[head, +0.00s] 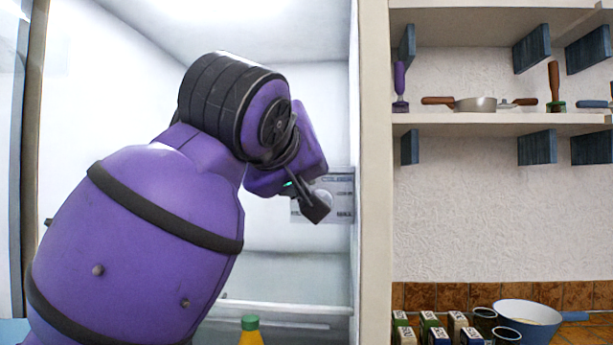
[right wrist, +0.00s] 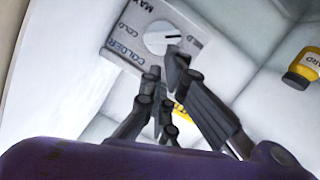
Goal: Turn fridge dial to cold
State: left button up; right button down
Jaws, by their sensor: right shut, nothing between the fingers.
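The dial panel (right wrist: 118,62) is a grey plate with printed words, among them COLD, COLDER and MILD, on the fridge's inner wall. Its round pale dial (right wrist: 157,38) carries a dark mark that points to the right in the right wrist view, towards the MILD side. In the head view the panel (head: 342,204) is partly hidden behind my gripper. My right gripper (right wrist: 168,72) is shut and empty, with its fingertips at the dial's lower edge in the wrist view. I cannot tell whether they touch it. My left gripper is not in view.
A bottle with a green cap (head: 250,323) stands low in the fridge, and a yellow jar (right wrist: 304,67) shows at the right of the wrist view. Right of the fridge, shelves (head: 450,122) hold pans and tools above a counter with a bowl (head: 528,318) and several boxes.

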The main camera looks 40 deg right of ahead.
jog(key=shift+w+a+f+n+g+h+b, duration=0.15)
jog(key=shift+w+f+n+h, duration=0.1)
jog(key=shift+n, duration=0.4)
jog(key=shift+w+a+f+n+g+h+b, duration=0.15)
jog(key=shift+f+n+h, duration=0.1)
jog(key=shift+n, duration=0.4)
